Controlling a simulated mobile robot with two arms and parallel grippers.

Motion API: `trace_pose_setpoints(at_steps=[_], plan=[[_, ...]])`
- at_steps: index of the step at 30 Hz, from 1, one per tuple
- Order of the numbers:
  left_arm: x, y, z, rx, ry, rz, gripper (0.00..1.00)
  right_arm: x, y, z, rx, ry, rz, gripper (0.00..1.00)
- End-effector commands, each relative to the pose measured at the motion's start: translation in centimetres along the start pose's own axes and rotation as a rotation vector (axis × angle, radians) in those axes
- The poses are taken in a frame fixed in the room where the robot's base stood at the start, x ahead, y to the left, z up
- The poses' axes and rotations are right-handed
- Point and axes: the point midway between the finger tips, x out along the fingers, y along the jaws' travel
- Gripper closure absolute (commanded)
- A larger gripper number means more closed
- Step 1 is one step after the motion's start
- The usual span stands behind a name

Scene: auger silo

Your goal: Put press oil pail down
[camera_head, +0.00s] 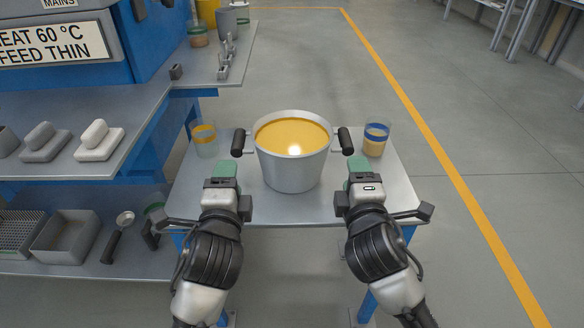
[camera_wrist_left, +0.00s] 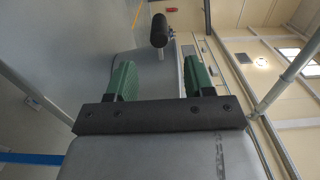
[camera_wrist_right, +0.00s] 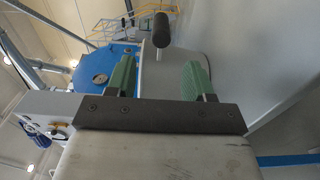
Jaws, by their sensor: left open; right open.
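The press oil pail (camera_head: 292,172) is a grey metal pot full of yellow oil, standing upright on a small grey table (camera_head: 320,208). It has a black handle on each side, the left one (camera_head: 238,142) and the right one (camera_head: 346,141). My left gripper (camera_head: 223,170) is open, in front of the left handle and apart from it. The left wrist view shows that handle (camera_wrist_left: 159,30) beyond the green fingers. My right gripper (camera_head: 359,165) is open, in front of the right handle. The right wrist view shows that handle (camera_wrist_right: 161,30) beyond the empty fingers.
A glass jar (camera_head: 205,140) stands left of the pail and a blue-banded jar (camera_head: 375,139) right of it, both on the table. A blue bench (camera_head: 60,160) with white and grey blocks is at the left. Open floor lies to the right.

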Motion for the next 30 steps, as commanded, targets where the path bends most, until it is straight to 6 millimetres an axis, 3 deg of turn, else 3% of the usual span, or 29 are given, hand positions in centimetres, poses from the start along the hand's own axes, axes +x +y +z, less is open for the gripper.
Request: trace_pose_setpoints(at_steps=[6,18,30], plan=[[0.0,0.0,0.0,0.000,0.000,0.000,0.47,-1.3,0.0,0.0,-0.001,-0.001,0.000,0.47],[0.0,-0.1,0.0,0.000,0.000,0.000,0.47,-1.4,0.1,0.0,0.000,-0.001,0.000,0.47],[0.0,-2.0,0.0,0.001,0.000,0.000,0.47,-1.4,2.4,0.0,0.000,-0.001,0.000,0.47]])
